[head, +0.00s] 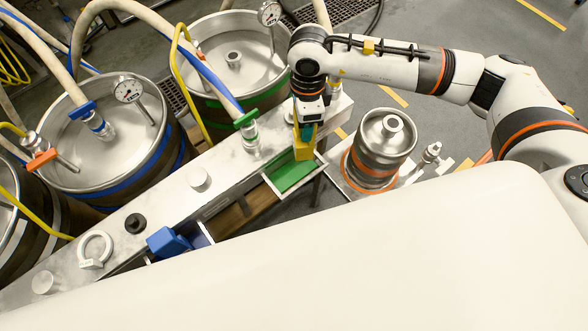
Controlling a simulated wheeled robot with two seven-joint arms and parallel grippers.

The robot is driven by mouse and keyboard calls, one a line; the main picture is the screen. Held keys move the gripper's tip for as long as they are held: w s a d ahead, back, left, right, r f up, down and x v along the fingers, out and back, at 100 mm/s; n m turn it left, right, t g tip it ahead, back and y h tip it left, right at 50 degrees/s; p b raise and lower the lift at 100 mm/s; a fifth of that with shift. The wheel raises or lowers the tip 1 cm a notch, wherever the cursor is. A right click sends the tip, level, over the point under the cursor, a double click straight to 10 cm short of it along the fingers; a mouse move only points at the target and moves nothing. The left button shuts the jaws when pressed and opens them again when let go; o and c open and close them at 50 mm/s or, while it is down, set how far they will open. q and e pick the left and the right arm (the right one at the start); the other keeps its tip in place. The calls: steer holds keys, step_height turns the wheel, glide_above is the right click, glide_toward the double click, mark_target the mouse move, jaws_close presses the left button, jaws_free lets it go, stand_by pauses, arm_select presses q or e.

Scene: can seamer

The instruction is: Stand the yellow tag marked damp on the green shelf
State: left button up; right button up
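A yellow tag (303,150) is upright directly below my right gripper (304,130), at the back end of the green shelf (292,173). My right gripper reaches in from the right, points down and appears shut on the tag's upper part. Any marking on the tag cannot be read. I cannot tell whether the tag's lower edge touches the shelf. The green shelf is a shallow bay with a pale metal rim, and its front part is bare. My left gripper is not in view.
A blue tag-like block (168,242) stands at a dark blue bay on the left. A metal bench (200,180) with knobs runs behind. Large steel kegs (110,130) with hoses stand beyond it. A small orange-banded keg (378,148) stands right of the shelf.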

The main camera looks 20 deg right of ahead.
mark_target(294, 132)
steer(key=f+m, duration=0.2)
steer(key=m, duration=0.1)
steer(key=w+a+f+m, duration=0.1)
steer(key=m, duration=0.2)
steer(key=w+f+m+b, duration=0.1)
steer(key=f+m, duration=0.1)
steer(key=m, duration=0.2)
steer(key=shift+a+f, duration=0.3)
steer(key=shift+a, duration=0.1)
step_height(294, 132, down, 11)
steer(key=m, duration=0.2)
steer(key=shift+w+a, duration=0.15)
steer(key=shift+w, duration=0.05)
steer(key=shift+f, duration=0.2)
steer(key=o, duration=1.3)
steer(key=shift+c, duration=0.2)
